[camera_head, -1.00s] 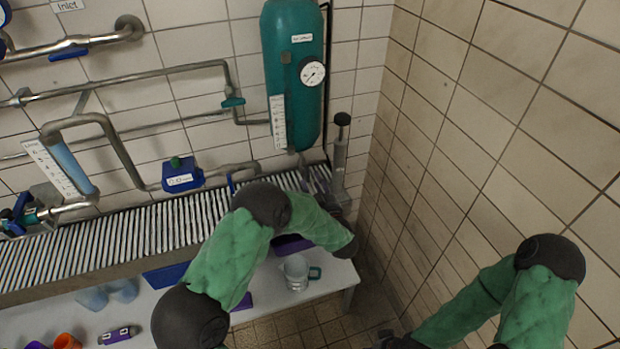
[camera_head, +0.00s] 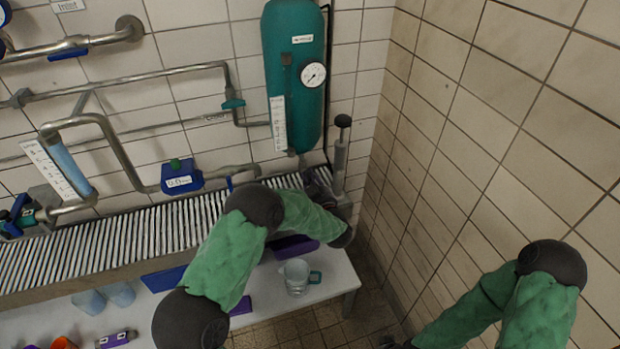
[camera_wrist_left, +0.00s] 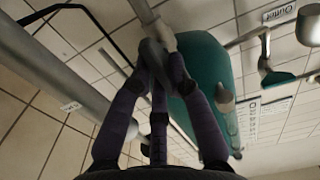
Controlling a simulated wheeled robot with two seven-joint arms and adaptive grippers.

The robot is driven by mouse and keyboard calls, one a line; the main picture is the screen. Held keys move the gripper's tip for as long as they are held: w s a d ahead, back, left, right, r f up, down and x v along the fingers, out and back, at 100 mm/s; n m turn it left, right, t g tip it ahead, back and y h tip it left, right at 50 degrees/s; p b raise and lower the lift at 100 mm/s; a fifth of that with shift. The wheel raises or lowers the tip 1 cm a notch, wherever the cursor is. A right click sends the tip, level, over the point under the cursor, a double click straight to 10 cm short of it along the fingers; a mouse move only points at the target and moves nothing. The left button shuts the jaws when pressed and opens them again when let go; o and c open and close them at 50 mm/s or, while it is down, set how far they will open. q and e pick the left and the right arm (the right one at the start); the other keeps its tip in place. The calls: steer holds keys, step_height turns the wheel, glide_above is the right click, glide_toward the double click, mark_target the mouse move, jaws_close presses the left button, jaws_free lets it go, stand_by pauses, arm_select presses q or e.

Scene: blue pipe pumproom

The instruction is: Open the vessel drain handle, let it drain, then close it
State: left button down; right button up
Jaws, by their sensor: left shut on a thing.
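The vessel is a teal upright tank (camera_head: 293,85) with a round gauge, on the back wall in the head view. In the left wrist view its teal body (camera_wrist_left: 205,75) fills the middle right. My left gripper (camera_head: 318,186) is just below the vessel's bottom, partly hidden by my own arm. In the left wrist view the purple fingers of my left gripper (camera_wrist_left: 157,66) close around a dark grey handle (camera_wrist_left: 153,52) under a pale metal pipe. The fingers cover most of this drain handle, so its exact angle is unclear. My right gripper is not clearly in view.
A grey upright cylinder with a black knob (camera_head: 340,155) stands right beside the left gripper. A slatted metal grating (camera_head: 165,230) runs along the wall. A clear jug (camera_head: 295,277) stands on the white bench below. The tiled right wall is close.

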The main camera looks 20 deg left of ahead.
arm_select(q)
steer(key=shift+d+f+m+p, duration=0.15)
steer(key=shift+m+p, duration=1.55)
steer(key=shift+m, duration=1.35)
steer(key=shift+a+f+m+p, duration=0.1)
steer(key=shift+f+m+p, duration=0.1)
steer(key=shift+m+p, duration=2.15)
steer(key=shift+d+f+m+p, duration=0.15)
steer(key=shift+m+p, duration=0.85)
steer(key=shift+m, duration=2.7)
steer(key=shift+a, duration=0.1)
steer(key=c, duration=1.2)
jaws_free()
